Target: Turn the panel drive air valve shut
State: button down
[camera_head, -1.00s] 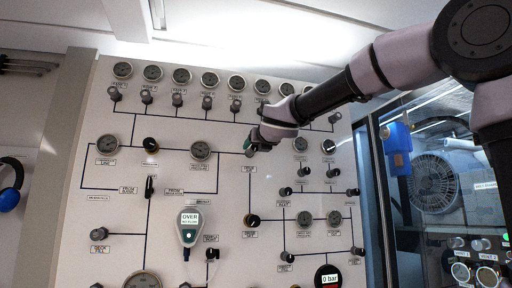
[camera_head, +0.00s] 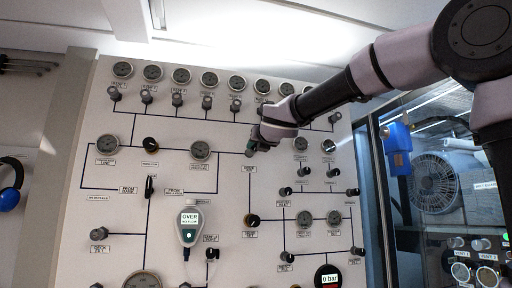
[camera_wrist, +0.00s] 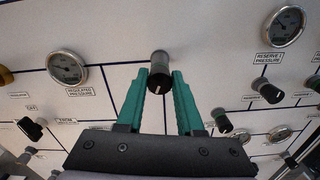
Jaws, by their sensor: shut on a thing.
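A black knob (camera_wrist: 158,84) with a silver base stands on the panel, between the regulated pressure gauge and the reserve 1 pressure gauge. My gripper (camera_wrist: 161,77) has its green fingers closed on both sides of this knob in the wrist view. A small white mark shows on the knob's end. No label for this knob is readable, so I cannot tell by name that it is the drive air valve. In the head view my gripper (camera_head: 252,145) is at the upper middle of the panel and its wrist hides most of the knob.
The regulated pressure gauge (camera_wrist: 67,67) is left of the held knob; the reserve 1 pressure gauge (camera_wrist: 285,26) is at the right. Other knobs (camera_wrist: 268,91) stand out from the panel (camera_head: 80,160) nearby. A handheld meter (camera_head: 189,226) reading OVER hangs lower. A glass-fronted cabinet is at right.

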jog(key=shift+f+m, duration=0.15)
jog(key=shift+m, duration=5.1)
jog(key=shift+f+m, duration=0.15)
jog(key=shift+m, duration=5.05)
jog(key=shift+f+m, duration=0.15)
jog(key=shift+m, duration=5.1)
jog(key=c, duration=0.6)
grip_release()
jog(key=shift+r, duration=0.1)
jog(key=shift+o, duration=0.2)
